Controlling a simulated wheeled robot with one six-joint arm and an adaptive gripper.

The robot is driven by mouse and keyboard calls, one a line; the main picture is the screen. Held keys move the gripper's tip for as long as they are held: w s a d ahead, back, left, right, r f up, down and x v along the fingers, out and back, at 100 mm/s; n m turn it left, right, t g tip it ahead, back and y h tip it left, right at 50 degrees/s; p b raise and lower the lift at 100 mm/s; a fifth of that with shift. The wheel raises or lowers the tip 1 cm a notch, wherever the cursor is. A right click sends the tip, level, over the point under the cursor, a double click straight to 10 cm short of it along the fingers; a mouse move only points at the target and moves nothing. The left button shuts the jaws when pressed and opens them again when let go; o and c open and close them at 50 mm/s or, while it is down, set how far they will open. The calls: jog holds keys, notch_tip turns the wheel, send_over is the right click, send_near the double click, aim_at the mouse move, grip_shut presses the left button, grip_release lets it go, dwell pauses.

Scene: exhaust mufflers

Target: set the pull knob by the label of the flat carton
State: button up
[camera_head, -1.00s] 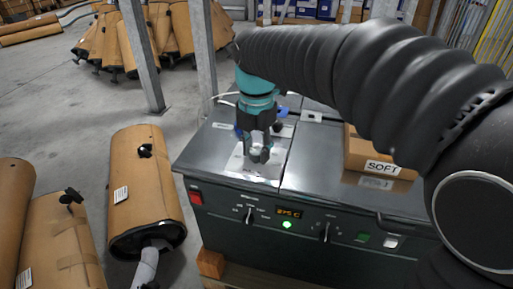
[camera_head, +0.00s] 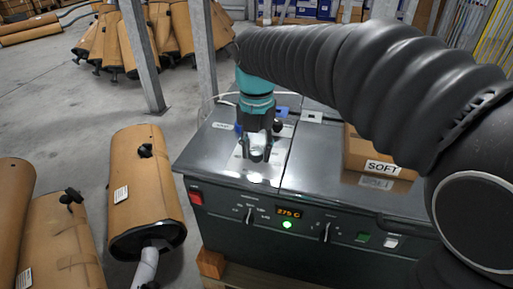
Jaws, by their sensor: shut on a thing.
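My gripper (camera_head: 257,155) points down over the left part of the dark machine top (camera_head: 330,160). Its fingers are shut on a small pale piece (camera_head: 257,154), which seems to be the pull knob; the fingers hide much of it. A bright reflective patch lies beneath it, and I cannot tell whether the knob touches a surface below. The flat carton (camera_head: 362,150) lies on the machine's right side. Its front label (camera_head: 382,168) reads SOFT.
The machine front has a red switch (camera_head: 196,198), dials, a display (camera_head: 289,212) reading about 275 C, and a lit green lamp (camera_head: 287,225). A blue patch (camera_head: 282,112) and white plates lie on top. Wrapped mufflers (camera_head: 145,190) stand left. The top's front middle is clear.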

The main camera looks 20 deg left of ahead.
aim_at(257, 150)
jog(key=o, duration=1.2)
jog(key=shift+c, duration=0.2)
jog(key=shift+r, duration=0.15)
notch_tip(257, 150, up, 12)
